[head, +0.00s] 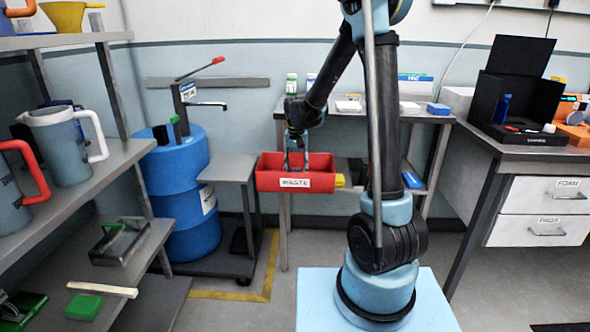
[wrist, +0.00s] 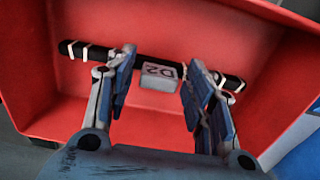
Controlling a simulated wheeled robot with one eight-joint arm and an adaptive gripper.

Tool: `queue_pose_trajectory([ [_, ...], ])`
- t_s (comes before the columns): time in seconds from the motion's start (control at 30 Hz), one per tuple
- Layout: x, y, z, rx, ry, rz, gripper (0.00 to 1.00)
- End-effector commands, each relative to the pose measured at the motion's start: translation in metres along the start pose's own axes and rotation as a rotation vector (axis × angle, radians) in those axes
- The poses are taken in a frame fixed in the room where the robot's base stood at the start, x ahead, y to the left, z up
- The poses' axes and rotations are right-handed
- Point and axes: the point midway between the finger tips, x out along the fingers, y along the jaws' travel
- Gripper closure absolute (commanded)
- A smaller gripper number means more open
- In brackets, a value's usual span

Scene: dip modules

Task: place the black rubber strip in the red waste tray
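The red waste tray (head: 266,181) stands in front of the back bench, with a white WASTE label on its front. Its red inside fills much of the wrist view (wrist: 75,105). The black rubber strip (wrist: 103,54) lies inside the tray, with white marks near its ends and a grey tag reading D2 (wrist: 158,75) at its middle. My gripper (wrist: 161,60) is open, its two blue-padded fingers apart on either side of the tag. In the head view my gripper (head: 296,167) reaches down into the tray, whose wall hides the strip.
A blue drum (head: 172,190) with a tap stands left of the tray beside a small grey side table (head: 228,168). Shelves with jugs (head: 62,145) are at the far left. A bench with a black open box (head: 520,85) and drawers is at the right.

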Motion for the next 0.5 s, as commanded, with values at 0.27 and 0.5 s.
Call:
queue_pose_trajectory([
  [0.27,0.000,0.000,0.000,0.000,0.000,0.000,0.47],
  [0.5,-0.015,0.000,0.000,0.000,0.000,0.000,0.47],
])
